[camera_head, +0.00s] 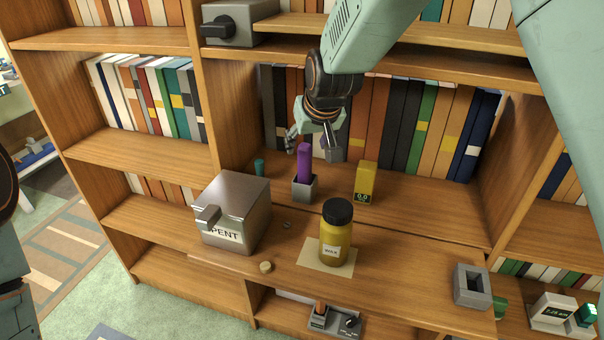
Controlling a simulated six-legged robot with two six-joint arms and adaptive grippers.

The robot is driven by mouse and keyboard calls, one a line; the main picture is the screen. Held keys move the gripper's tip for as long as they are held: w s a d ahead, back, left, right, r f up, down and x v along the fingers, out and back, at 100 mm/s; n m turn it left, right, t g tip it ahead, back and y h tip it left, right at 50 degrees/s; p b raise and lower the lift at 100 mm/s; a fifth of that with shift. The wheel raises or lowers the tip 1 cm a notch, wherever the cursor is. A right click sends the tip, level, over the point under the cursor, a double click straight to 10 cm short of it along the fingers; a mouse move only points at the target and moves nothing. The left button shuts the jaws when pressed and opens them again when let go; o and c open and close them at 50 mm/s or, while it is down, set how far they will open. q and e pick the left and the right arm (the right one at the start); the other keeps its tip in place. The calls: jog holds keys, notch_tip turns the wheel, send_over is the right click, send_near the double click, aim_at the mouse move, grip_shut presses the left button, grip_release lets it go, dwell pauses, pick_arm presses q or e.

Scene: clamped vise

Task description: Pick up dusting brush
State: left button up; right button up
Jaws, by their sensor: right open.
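A purple upright handle (304,162), which looks like the dusting brush, stands in a small grey square holder (305,188) on the wooden desk shelf. Its bristles are not visible. My right gripper (313,147) is open, with its fingers pointing down at the top of the purple handle. One finger is to the left of the handle and the other to its right; I cannot tell whether either touches it. My left gripper is out of the picture; only part of my left arm shows at the left edge.
A metal box marked "PENT" (233,212) stands left of the holder. A yellow jar with a black lid (336,240) stands in front on a paper sheet. A yellow block (365,182) is to the right. Books (400,125) line the back. A grey block (471,286) sits front right.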

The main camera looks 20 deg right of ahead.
aim_at(305, 159)
jog(key=shift+f, duration=0.5)
jog(key=shift+w+f, duration=0.1)
jog(key=shift+f, duration=0.2)
jog(key=b+x, duration=0.1)
jog(key=x, duration=0.3)
jog(key=shift+f+b, duration=0.3)
jog(key=shift+f, duration=0.15)
jog(key=shift+w+d+f, duration=0.1)
jog(key=shift+d+f, duration=0.05)
jog(key=shift+f, duration=0.05)
jog(key=shift+a+r, duration=0.15)
jog(key=shift+a, duration=0.1)
jog(key=shift+d, duration=0.15)
jog(key=c, duration=1)
jog(key=shift+w, duration=0.1)
grip_shut()
